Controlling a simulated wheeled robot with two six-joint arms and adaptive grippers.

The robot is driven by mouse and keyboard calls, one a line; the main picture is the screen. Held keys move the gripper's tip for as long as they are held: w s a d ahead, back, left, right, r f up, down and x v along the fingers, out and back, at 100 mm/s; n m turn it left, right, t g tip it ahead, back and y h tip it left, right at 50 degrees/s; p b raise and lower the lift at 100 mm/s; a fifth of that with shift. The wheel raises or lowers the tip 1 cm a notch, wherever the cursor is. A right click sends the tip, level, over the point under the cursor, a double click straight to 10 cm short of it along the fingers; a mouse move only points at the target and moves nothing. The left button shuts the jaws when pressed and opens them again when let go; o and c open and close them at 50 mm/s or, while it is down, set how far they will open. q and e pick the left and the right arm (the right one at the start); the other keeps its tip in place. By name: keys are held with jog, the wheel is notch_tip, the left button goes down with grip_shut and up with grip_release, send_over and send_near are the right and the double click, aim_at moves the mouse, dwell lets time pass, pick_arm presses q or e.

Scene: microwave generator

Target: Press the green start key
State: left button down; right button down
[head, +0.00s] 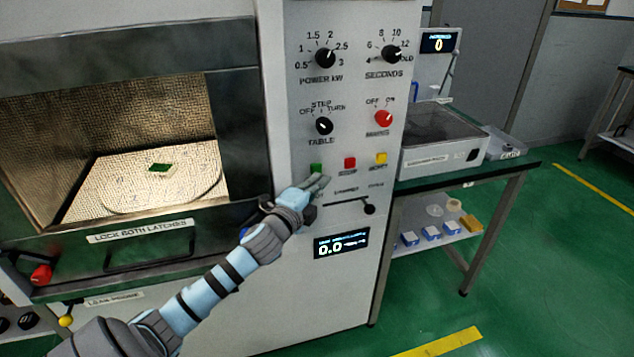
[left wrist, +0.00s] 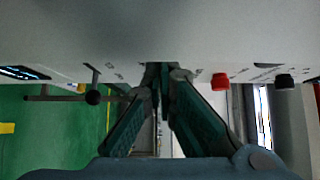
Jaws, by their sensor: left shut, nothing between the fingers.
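The green start key (head: 316,168) is at the left end of a row of small keys on the upright light-grey panel. Beside it are a red key (head: 350,162) and a yellow key (head: 381,158). My left gripper (head: 321,182) is shut and empty, its fingertips at the panel just below the green key. I cannot tell whether they touch it. In the left wrist view the fingers (left wrist: 160,76) come together at the panel surface, and I cannot make out the green key there.
Knobs stick out above the keys, including a black table knob (head: 324,126) and a red mains knob (head: 383,118). A lever (head: 368,208) and a display (head: 341,243) reading 0.0 are below. The chamber (head: 112,110) at left holds a small green piece (head: 160,168).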

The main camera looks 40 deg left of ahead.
pick_arm(q)
jog(key=shift+w+a, duration=0.25)
jog(key=shift+a, duration=0.25)
